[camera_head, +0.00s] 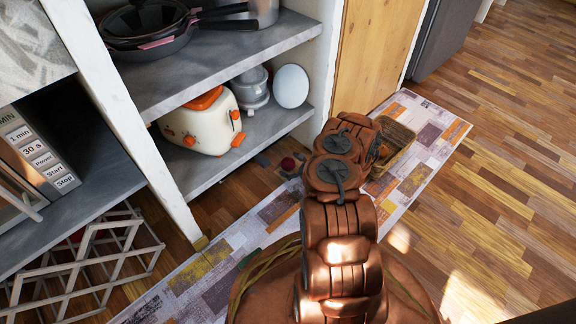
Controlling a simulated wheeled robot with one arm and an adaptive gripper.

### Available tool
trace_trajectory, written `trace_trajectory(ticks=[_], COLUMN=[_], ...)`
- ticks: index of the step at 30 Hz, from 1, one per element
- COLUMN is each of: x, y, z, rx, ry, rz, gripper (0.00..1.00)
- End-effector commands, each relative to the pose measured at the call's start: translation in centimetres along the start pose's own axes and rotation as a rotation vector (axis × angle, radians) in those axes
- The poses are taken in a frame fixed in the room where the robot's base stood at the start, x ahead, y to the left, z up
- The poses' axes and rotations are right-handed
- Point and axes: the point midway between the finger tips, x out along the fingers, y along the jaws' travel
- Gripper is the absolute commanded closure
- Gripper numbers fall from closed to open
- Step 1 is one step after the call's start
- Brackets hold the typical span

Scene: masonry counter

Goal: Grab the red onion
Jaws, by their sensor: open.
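The red onion (288,164) shows as a small, dark red, round thing low beside the counter's bottom shelf, near the edge of the patterned mat. My copper-coloured arm reaches out from the bottom of the view and hides most of my gripper (279,165). Small dark grey pieces on either side of the onion look like its fingertips. They stand apart with the onion close to or between them. I cannot tell whether they touch it.
A cream and orange toaster (204,121) and a grey and white appliance (252,90) stand on the bottom shelf (226,163). A wicker basket (394,143) sits on the mat (420,165). A white lattice rack (85,262) stands at lower left. Wooden floor (505,150) is clear at right.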

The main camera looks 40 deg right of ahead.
Motion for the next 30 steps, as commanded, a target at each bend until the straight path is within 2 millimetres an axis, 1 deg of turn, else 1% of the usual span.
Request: trace_trajectory(ticks=[2, 21, 30], x=[-0.02, -0.04, -0.15], y=[0.01, 0.01, -0.08], z=[0.02, -0.01, 0.31], rx=[0.000, 0.000, 0.000], ry=[0.000, 0.000, 0.000], rz=[0.000, 0.000, 0.000], gripper=[0.10, 0.76, 0.76])
